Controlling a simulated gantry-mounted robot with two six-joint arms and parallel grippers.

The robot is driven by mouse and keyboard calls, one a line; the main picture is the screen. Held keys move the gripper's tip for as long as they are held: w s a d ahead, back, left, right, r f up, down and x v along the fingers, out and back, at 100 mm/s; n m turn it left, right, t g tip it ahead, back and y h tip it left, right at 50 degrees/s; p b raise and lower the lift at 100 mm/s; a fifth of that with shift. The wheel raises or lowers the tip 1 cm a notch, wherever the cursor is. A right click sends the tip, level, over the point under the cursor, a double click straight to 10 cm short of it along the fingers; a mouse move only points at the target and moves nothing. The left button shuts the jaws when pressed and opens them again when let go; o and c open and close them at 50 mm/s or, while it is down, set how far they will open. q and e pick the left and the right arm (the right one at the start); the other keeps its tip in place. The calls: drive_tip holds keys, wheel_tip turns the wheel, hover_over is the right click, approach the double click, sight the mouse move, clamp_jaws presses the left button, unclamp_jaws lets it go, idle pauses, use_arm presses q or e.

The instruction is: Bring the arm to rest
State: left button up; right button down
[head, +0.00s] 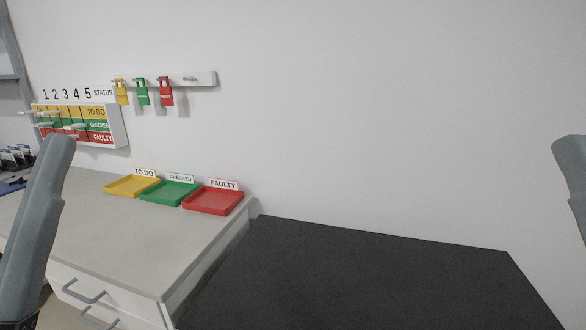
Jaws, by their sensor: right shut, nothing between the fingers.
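A grey link of my left arm (38,225) stands upright at the left edge, over the near left part of the counter. A grey link of my right arm (573,178) is cut off by the right edge. No fingertips of either gripper show, so both grippers are out of view. Neither visible arm link appears to touch anything.
The counter (140,230) carries yellow (131,186), green (170,192) and red (212,201) trays, all empty. A status board (118,125) and a rail with tags (205,79) hang behind. A dark, bare surface (370,280) lies right.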

use_arm(q)
wheel_tip(320, 180, up, 37)
drive_tip(key=w+n+y+p, duration=0.1)
drive_tip(key=n+p, duration=0.6)
drive_tip(key=p, duration=3.1)
wheel_tip(320, 180, down, 37)
drive_tip(key=b, duration=3.6)
drive_tip(key=shift+a+g+b, duration=0.25)
drive_tip(key=shift+g+b, duration=0.15)
drive_tip(key=shift+f, duration=0.15)
